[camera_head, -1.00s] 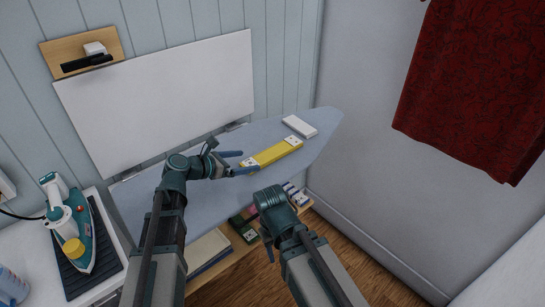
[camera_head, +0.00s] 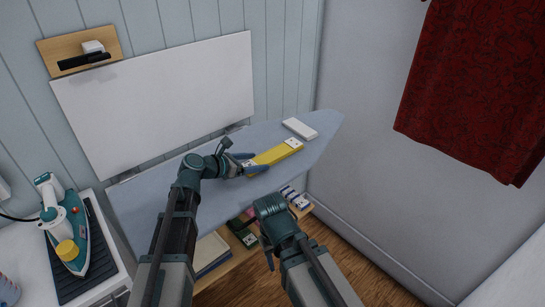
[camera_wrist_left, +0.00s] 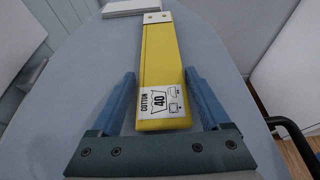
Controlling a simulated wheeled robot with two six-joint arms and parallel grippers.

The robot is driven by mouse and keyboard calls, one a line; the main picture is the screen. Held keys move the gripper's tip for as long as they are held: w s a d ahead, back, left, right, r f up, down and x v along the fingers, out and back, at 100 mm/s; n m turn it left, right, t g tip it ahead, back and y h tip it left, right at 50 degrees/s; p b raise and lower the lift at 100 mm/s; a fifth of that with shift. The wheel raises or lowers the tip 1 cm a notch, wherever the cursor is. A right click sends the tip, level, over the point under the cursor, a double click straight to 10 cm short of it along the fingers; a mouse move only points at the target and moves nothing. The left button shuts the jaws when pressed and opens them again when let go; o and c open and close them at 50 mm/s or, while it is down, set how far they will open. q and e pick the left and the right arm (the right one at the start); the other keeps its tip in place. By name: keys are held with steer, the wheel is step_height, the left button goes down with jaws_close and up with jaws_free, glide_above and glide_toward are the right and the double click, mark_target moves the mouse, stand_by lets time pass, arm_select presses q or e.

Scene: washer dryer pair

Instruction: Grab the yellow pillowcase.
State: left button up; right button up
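The yellow pillowcase (camera_head: 276,155) lies folded in a narrow strip on the blue ironing board (camera_head: 150,204). In the left wrist view the pillowcase (camera_wrist_left: 159,62) points away from me, and its near end carries a white label reading "COTTON 40". My left gripper (camera_head: 247,162) is at this near end. In the left wrist view its blue fingers (camera_wrist_left: 163,92) are open, one on each side of the labelled end, with gaps to both sides. My right gripper (camera_head: 268,257) hangs low in front of the board; its fingers are mostly hidden behind its wrist.
A white folded item (camera_head: 299,128) lies on the board beyond the pillowcase. A teal iron (camera_head: 66,231) stands on a dark mat at the left. A shelf under the board holds folded items (camera_head: 243,234). A red patterned cloth (camera_head: 472,85) hangs at the right.

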arm_select(q)
steer(key=c, duration=0.9)
steer(key=shift+c, duration=0.3)
steer(key=shift+r, duration=0.15)
